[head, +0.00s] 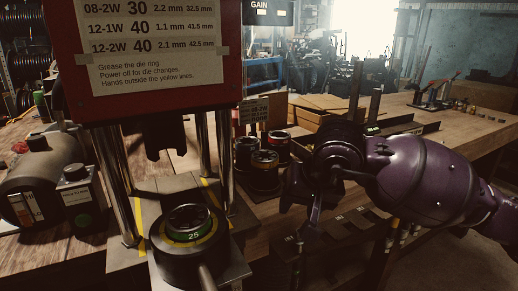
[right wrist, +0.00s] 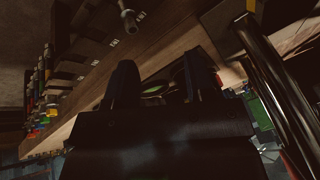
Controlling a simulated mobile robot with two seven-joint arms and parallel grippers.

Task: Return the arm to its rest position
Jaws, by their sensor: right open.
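My right gripper (head: 302,203) is at the end of the purple right arm (head: 415,175), right of the hose crimper's red head (head: 235,85). It is pointed down, open and apart from the crimper. In the right wrist view its two dark fingers (right wrist: 165,80) stand apart, and a round piece with a green ring shows dimly beyond the gap between them. My left gripper is not in view.
The crimper has chrome posts (head: 118,190) and a black die with a green ring marked 25 (head: 188,234) in front. Dark die stacks (head: 265,172) stand close left of my gripper. The wooden bench (head: 440,120) runs back right, partly clear.

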